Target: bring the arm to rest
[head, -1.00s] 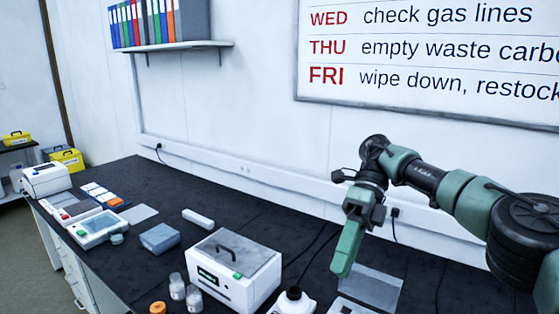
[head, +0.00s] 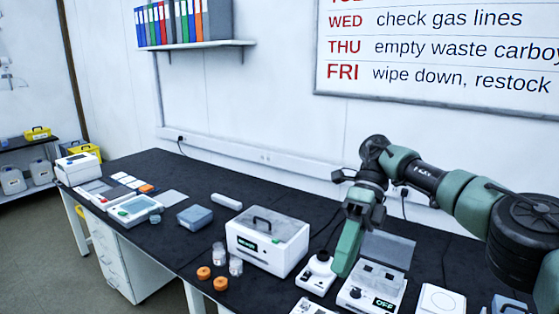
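My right arm comes in from the right, and its green gripper (head: 347,252) hangs pointing down over the bench (head: 185,255). The gripper is beside a small white device with a dark round top (head: 318,272) and a white instrument with an open lid and an OFF display (head: 372,288). The fingers are seen from the side, so I cannot tell whether they are open or shut. I see nothing hanging from them. My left gripper is not in view.
A white box with a handled lid (head: 268,240) stands left of the gripper. Two jars (head: 236,264) and two orange caps (head: 204,273) lie near the front edge. A wall shelf (head: 197,45) holds binders. The black bench top between the devices has free patches.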

